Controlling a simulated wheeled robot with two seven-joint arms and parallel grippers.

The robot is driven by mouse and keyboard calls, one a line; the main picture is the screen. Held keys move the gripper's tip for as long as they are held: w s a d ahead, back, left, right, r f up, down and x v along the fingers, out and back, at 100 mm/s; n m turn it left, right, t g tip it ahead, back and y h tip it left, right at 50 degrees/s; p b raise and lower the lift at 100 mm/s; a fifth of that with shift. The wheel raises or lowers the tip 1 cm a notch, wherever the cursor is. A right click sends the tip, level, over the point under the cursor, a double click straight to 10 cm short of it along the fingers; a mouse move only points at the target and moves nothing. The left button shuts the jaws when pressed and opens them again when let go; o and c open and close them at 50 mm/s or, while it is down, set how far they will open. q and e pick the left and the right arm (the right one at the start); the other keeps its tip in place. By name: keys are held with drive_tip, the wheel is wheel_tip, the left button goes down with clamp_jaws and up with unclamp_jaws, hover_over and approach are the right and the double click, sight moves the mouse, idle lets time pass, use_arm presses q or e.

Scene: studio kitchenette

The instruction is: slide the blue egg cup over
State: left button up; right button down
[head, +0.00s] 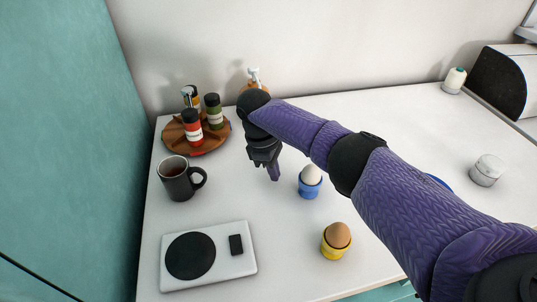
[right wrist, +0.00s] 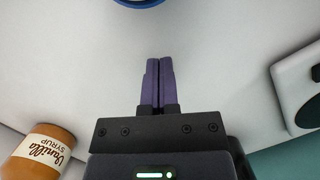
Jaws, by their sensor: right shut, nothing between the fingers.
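The blue egg cup (head: 309,190) stands upright on the white counter in the head view, with a white egg (head: 311,175) in it. My right gripper (head: 274,176) is shut and empty, pointing down, just left of the cup with a small gap between them. In the right wrist view the two purple fingers (right wrist: 159,84) lie together with nothing between them. A blue curved edge (right wrist: 138,3) is cut off at the top of that view; I cannot tell for sure that it is the cup. My left gripper is not in view.
A yellow egg cup (head: 334,250) with a brown egg stands in front. A dark mug (head: 176,183), a white hot plate (head: 232,266) and a wooden spice tray (head: 176,145) are at left. A syrup bottle (right wrist: 44,152) stands behind. A white-lidded jar (head: 487,171) is at right.

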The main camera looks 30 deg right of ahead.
drive_tip(key=s+d+p, duration=0.1)
drive_tip(key=s+d, duration=0.1)
drive_tip(key=shift+s+d+p, duration=0.3)
drive_tip(key=shift+s+p, duration=0.05)
drive_tip(key=shift+s+d, duration=0.1)
drive_tip(key=s+d+p, duration=0.2)
drive_tip(key=p, duration=0.2)
drive_tip(key=s+d+r+p, duration=0.1)
drive_tip(key=s+d+p, duration=0.2)
drive_tip(key=p, duration=0.2)
drive_tip(key=shift+s+r, duration=0.2)
drive_tip(key=s+d+p, duration=0.1)
drive_tip(key=s+d, duration=0.1)
drive_tip(key=s+d+p, duration=0.2)
drive_tip(key=s+d+f+p, duration=0.1)
drive_tip(key=s+d, duration=0.1)
drive_tip(key=shift+s+d+f+p, duration=0.1)
drive_tip(key=shift+s+d+p, duration=0.1)
drive_tip(key=shift+s+p, duration=0.1)
drive_tip(key=shift+s+d+f, duration=0.15)
drive_tip(key=shift+d, duration=0.05)
